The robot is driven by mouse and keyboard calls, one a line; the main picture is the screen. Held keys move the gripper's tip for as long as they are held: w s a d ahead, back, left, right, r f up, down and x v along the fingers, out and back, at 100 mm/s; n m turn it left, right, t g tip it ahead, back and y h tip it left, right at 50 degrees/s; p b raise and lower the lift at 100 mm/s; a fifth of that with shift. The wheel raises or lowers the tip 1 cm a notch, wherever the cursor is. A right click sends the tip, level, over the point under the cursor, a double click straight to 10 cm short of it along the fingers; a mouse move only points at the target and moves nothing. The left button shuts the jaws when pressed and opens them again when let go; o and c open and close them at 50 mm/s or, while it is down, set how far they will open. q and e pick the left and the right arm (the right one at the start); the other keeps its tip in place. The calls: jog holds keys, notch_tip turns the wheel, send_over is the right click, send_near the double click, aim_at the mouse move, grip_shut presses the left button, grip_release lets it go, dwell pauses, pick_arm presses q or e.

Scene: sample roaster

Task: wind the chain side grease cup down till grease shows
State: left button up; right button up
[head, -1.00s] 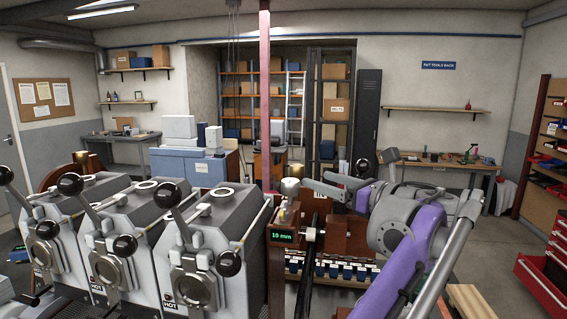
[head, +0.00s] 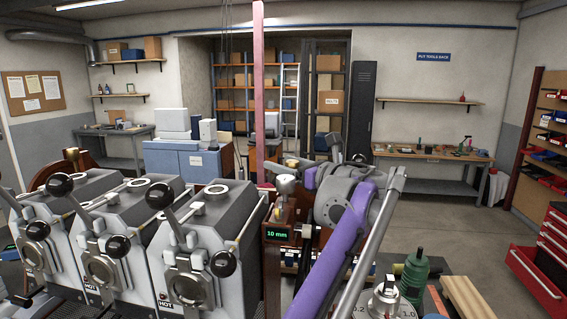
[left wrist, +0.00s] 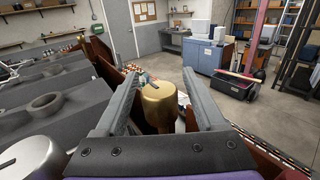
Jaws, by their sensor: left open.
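A silver domed cup (left wrist: 36,158) is at lower left there. In the head view a silver cup (head: 286,184) stands on the brown housing above a green "10 mm" display (head: 277,234). My left gripper (head: 300,164) is just behind it, partly hidden by my arm. I cannot tell which cup is chain side. My right gripper is out of view.
Grey roaster units marked HOT (head: 205,250) with black ball levers stand close on the left. A red post (head: 259,90) rises behind. A green bottle (head: 414,275) and a numbered dial (head: 385,300) are at lower right.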

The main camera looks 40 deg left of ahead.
pick_arm(q)
jog(key=shift+a, duration=0.1)
grip_shut()
jog(key=shift+w+m+t, duration=0.2)
jog(key=shift+m+t, duration=0.6)
jog(key=shift+t, duration=0.4)
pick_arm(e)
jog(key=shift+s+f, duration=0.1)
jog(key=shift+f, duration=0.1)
pick_arm(q)
grip_release()
jog(key=b+v, duration=0.1)
jog(key=v, duration=1)
jog(key=shift+r, duration=0.2)
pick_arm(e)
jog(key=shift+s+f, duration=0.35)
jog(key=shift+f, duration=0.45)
